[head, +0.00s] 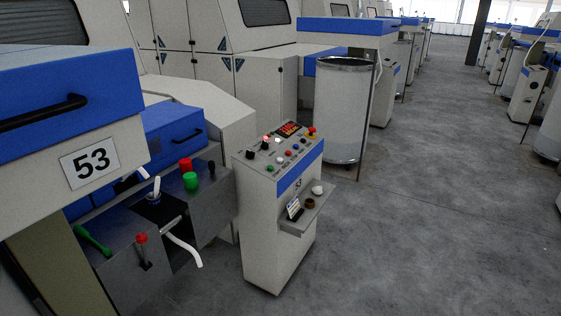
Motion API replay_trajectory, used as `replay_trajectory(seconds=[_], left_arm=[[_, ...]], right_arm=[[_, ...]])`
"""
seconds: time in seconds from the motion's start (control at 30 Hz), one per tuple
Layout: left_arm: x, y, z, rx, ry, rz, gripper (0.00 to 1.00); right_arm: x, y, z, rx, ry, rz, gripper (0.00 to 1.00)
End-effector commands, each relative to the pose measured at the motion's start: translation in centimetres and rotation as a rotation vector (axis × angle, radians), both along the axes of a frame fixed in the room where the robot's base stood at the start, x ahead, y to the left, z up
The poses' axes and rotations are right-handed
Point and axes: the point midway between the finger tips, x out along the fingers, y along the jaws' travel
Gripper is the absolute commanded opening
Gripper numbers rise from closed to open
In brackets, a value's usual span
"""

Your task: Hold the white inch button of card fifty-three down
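Card fifty-three stands at the left, with a plate reading 53 (90,162) on its pale front below a blue cover. A pale control pedestal (272,225) with a blue band stands to the right of the card. Its sloped grey top panel (262,158) carries a lit red display (290,129), a black knob (250,154) and several small coloured buttons and lamps. A pale, bright spot (266,136) sits near the panel's back left edge; I cannot tell whether it is the white inch button or a lamp. Neither of my grippers shows.
A small shelf (312,215) juts from the pedestal, holding a handheld device (294,208), a white cup (317,190) and a brown ring-like item. A tall grey can (342,115) stands behind. A white sliver (184,248) hangs from the card. The floor at right is clear.

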Motion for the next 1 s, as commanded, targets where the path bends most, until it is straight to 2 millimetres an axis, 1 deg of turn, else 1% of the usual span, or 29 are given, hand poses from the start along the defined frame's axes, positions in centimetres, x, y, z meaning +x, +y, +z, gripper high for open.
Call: replay_trajectory(seconds=[0.13, 0.17, 0.2, 0.27, 0.3, 0.37, 0.4, 1.0], left_arm=[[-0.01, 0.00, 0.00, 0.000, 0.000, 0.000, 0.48], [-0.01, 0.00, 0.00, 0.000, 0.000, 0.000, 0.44], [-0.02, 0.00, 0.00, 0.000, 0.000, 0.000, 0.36], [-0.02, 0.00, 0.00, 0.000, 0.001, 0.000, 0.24], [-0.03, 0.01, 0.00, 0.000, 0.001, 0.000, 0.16], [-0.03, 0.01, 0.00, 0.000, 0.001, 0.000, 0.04], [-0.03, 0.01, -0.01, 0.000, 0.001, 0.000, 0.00], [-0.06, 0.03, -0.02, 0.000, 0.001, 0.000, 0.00]], right_arm=[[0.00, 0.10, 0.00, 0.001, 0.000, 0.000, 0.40], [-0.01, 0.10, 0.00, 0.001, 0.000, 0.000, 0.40], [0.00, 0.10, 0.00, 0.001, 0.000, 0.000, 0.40], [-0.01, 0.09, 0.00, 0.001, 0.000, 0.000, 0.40], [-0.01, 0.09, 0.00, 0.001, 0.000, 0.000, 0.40], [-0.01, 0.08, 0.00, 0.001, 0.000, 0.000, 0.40], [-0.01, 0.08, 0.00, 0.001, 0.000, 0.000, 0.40], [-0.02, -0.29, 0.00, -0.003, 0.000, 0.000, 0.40]])
